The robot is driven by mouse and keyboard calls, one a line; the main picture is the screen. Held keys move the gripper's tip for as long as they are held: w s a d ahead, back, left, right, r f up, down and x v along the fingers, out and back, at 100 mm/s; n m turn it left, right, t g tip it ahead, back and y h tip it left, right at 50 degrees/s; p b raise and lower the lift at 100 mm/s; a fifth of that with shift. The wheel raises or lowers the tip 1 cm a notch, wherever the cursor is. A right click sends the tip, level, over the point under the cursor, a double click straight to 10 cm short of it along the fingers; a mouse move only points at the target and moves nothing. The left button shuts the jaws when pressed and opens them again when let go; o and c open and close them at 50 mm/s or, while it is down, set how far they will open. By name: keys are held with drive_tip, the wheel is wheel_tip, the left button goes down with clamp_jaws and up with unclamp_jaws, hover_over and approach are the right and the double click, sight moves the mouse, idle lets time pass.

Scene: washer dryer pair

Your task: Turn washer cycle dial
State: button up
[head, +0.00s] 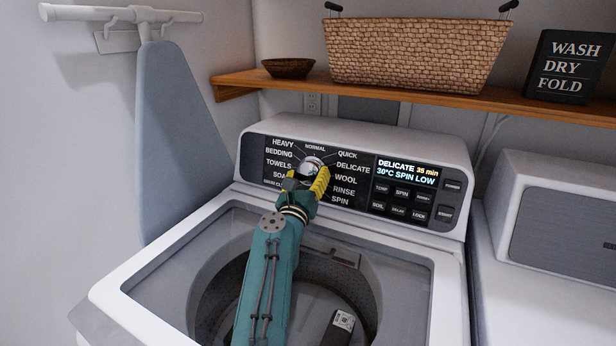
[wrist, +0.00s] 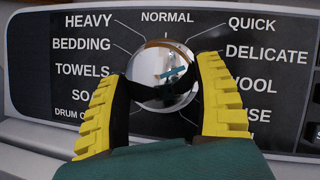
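The round, shiny cycle dial (head: 312,163) sits on the washer's dark control panel, ringed by cycle names from HEAVY and NORMAL to QUICK, DELICATE and SPIN. The washer display (head: 408,174) reads DELICATE 35 min, 30°C SPIN LOW.
My arm reaches over the open washer drum (head: 345,285). A wooden shelf (head: 400,93) above holds a wicker basket (head: 415,55), a bowl (head: 288,68) and a sign (head: 570,65).

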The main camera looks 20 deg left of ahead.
sight(309, 168)
drive_tip(key=o, duration=0.4)
drive_tip(key=shift+c, duration=0.2)
drive_tip(key=shift+r, duration=0.1)
wheel_tip(309, 168, up, 10)
drive_tip(key=shift+f, duration=0.1)
